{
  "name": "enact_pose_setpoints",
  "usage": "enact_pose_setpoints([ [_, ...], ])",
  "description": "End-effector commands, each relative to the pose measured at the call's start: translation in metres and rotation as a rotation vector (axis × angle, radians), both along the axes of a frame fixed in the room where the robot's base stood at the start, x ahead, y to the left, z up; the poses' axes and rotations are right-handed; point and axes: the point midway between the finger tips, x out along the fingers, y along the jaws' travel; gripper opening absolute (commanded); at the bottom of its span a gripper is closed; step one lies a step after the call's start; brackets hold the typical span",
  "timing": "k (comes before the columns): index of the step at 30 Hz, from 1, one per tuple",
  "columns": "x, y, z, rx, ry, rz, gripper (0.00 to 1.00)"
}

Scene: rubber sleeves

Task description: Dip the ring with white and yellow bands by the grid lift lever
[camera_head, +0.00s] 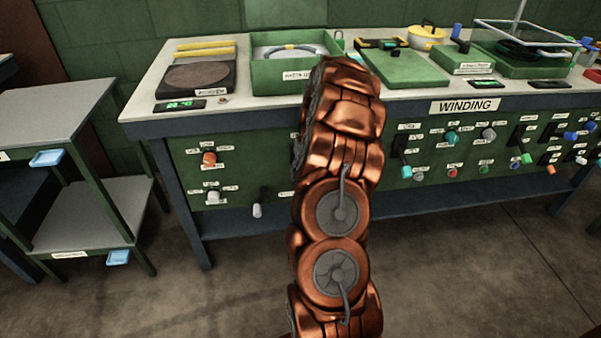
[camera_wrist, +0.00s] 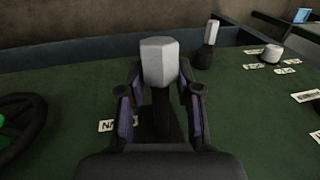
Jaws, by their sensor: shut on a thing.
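In the wrist view my gripper (camera_wrist: 159,110) is shut around a lever with a pale grey faceted knob (camera_wrist: 158,62) on the dark green panel. The knob rises between and above the fingers. The label behind it is partly hidden and unreadable, so I cannot tell if this is the grid lift lever. In the head view a pale ring (camera_head: 290,52) lies in an open green tray (camera_head: 264,78); its band colours are too small to tell. A dark ring (camera_head: 514,49) is at the wire grid (camera_head: 530,32) over a green tank. My gripper is hidden in the head view.
Another pale-knobbed lever (camera_wrist: 207,45) and a dark wheel (camera_wrist: 22,125) flank my gripper. A shelf cart (camera_head: 60,130) stands left. Open floor lies in front.

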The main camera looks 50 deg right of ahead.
Motion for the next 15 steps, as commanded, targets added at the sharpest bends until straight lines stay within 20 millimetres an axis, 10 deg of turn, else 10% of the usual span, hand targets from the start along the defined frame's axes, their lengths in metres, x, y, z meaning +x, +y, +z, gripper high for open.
enact_pose_setpoints([
  [11,0.0013,-0.0007,0.0022,0.003,0.004,-0.002,0.0],
  [12,0.0013,-0.0007,0.0022,0.003,0.004,-0.002,0.35],
  [15,0.0011,-0.0005,0.002,0.004,0.005,-0.001,0.45],
])
